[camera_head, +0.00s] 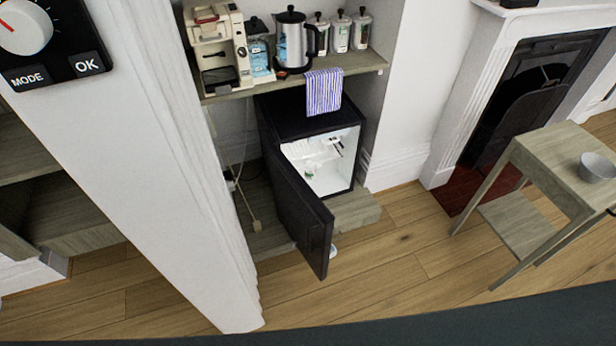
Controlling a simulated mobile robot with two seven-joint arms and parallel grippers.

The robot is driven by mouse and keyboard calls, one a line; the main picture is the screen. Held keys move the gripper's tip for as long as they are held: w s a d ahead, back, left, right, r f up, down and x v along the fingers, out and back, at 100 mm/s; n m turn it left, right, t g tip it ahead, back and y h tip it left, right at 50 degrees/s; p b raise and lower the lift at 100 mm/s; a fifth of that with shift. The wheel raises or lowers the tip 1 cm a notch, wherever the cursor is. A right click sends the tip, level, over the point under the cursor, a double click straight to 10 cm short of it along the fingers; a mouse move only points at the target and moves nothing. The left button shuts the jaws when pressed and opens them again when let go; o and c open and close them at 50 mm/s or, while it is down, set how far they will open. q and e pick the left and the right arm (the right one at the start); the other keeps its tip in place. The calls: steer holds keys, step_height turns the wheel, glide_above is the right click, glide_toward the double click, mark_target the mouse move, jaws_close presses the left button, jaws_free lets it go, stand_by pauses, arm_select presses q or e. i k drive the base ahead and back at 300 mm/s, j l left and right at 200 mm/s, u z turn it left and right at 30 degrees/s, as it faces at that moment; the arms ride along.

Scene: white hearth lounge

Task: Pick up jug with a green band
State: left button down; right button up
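I cannot make out a jug with a green band anywhere in the head view. A small black fridge (268,122) stands under a wooden shelf with its door (315,240) swung open. Inside its white interior (340,175) are a few small pale and greenish items, too small to tell apart. A silver and black kettle (293,42) stands on the shelf. A grey bowl (597,167) sits on a wooden side table at the right. Neither of my grippers is in view.
The shelf (362,62) also holds a coffee machine (217,50), several canisters (340,32) and a striped cloth (323,92) hanging over its edge. A white wall end (150,170) stands at left. A wooden side table (560,160) stands before the fireplace (525,85). Floor (420,240) is clear between.

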mark_target(311, 175)
steer(key=l+u, duration=0.1)
steer(key=u, duration=0.3)
steer(key=l+u, duration=0.15)
steer(key=u, duration=0.2)
steer(key=l+u, duration=0.3)
steer(key=l, duration=0.15)
steer(key=k+l+u, duration=0.1)
steer(key=l+u, duration=0.2)
steer(key=k+l, duration=0.1)
steer(key=l, duration=0.25)
steer(key=l+u, duration=0.15)
steer(key=l, duration=0.2)
steer(key=k+l, duration=0.15)
steer(key=l, duration=0.15)
steer(key=k+l, duration=0.1)
steer(key=l, duration=0.25)
steer(key=k+l, duration=0.1)
steer(key=l, duration=0.2)
steer(key=k+l+u, duration=0.1)
steer(key=l, duration=0.25)
steer(key=k+l, duration=0.15)
steer(key=l, duration=0.2)
